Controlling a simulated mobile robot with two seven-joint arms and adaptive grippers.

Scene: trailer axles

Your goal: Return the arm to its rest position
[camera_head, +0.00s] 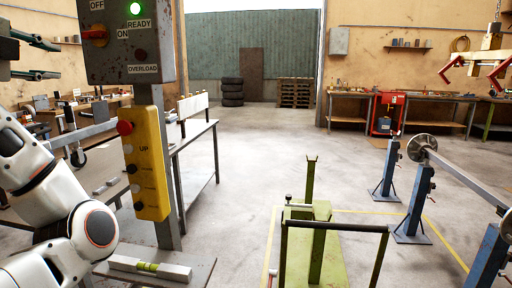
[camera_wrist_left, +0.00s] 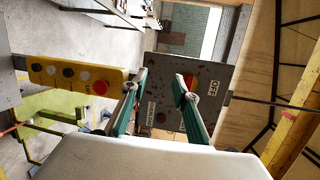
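My left arm (camera_head: 62,205) comes in from the left side of the head view, bent at the elbow. My left gripper (camera_head: 48,60) is at the upper left edge, left of the grey control box (camera_head: 130,45). Its two green-grey fingers are apart with nothing between them. In the left wrist view the open gripper (camera_wrist_left: 163,84) points toward the control box (camera_wrist_left: 215,112). My right gripper is not in view.
A yellow button pendant (camera_head: 145,163) hangs on the post below the box. A workbench (camera_head: 200,140) stands behind it. A green trolley (camera_head: 315,245) is at front centre. Blue stands (camera_head: 415,205) carry an axle (camera_head: 465,180) at right. The middle floor is clear.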

